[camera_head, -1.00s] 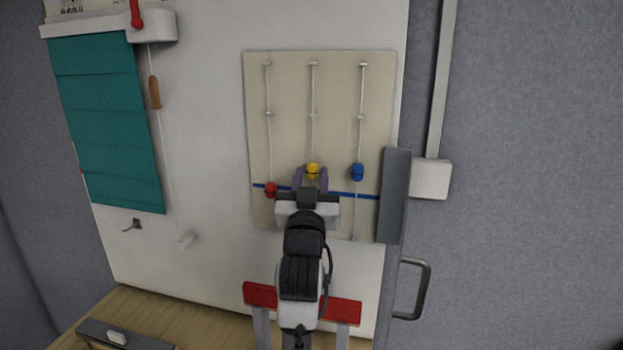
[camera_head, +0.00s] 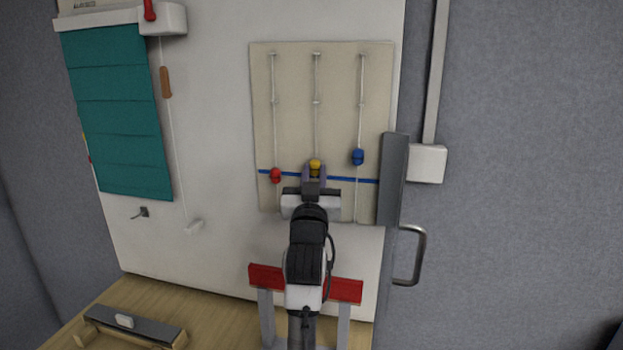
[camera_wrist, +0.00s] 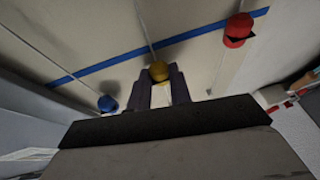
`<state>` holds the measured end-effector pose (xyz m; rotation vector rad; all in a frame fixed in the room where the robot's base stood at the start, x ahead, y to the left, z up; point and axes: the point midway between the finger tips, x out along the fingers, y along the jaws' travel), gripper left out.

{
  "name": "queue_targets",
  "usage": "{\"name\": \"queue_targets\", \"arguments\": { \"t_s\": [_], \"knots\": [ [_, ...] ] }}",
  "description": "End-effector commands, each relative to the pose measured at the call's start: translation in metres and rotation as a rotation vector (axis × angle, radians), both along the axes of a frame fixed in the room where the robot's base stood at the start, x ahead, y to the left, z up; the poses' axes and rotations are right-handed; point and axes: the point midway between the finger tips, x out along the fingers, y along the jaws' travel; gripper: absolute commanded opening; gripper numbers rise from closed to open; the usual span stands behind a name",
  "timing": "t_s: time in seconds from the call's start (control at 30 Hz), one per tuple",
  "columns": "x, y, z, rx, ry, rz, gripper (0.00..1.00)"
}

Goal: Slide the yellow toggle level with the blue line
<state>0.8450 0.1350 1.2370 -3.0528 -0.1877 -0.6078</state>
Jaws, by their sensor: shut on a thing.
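The yellow toggle (camera_head: 315,165) sits on the middle vertical rail of a beige panel (camera_head: 290,130). It is a little above the blue line (camera_head: 350,180), on the same side as the blue toggle (camera_head: 358,157). My gripper (camera_head: 314,177) is shut on the yellow toggle from below. In the wrist view the yellow toggle (camera_wrist: 159,71) shows between the two dark fingers (camera_wrist: 160,90), close to the blue line (camera_wrist: 110,63) but apart from its centre. The fingers hide the lower part of the toggle and some of the line.
The red toggle (camera_head: 276,175) sits about at the line on the left rail. The blue toggle is higher on the right rail. A grey door edge with a handle (camera_head: 418,255) stands right of the panel. A teal blind (camera_head: 118,110) hangs at left.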

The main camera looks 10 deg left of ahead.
Motion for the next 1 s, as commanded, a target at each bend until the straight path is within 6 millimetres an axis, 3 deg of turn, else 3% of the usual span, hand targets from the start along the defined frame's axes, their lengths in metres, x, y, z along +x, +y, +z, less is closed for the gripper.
{"name": "queue_targets", "arguments": {
  "t_s": [0.03, 0.13, 0.57, 0.6, 0.73, 1.0],
  "knots": [
    [0.005, 0.000, -0.014, -0.002, 0.005, 0.000, 0.00],
    [0.005, 0.000, -0.024, -0.002, 0.002, 0.001, 0.00],
    [0.005, 0.000, -0.027, 0.000, 0.001, 0.001, 0.00],
    [0.005, 0.000, -0.027, 0.000, 0.001, 0.001, 0.24],
    [0.005, 0.000, -0.027, 0.000, 0.001, 0.001, 0.41],
    [0.004, 0.000, -0.027, 0.001, 0.000, 0.001, 0.43]
  ]
}}
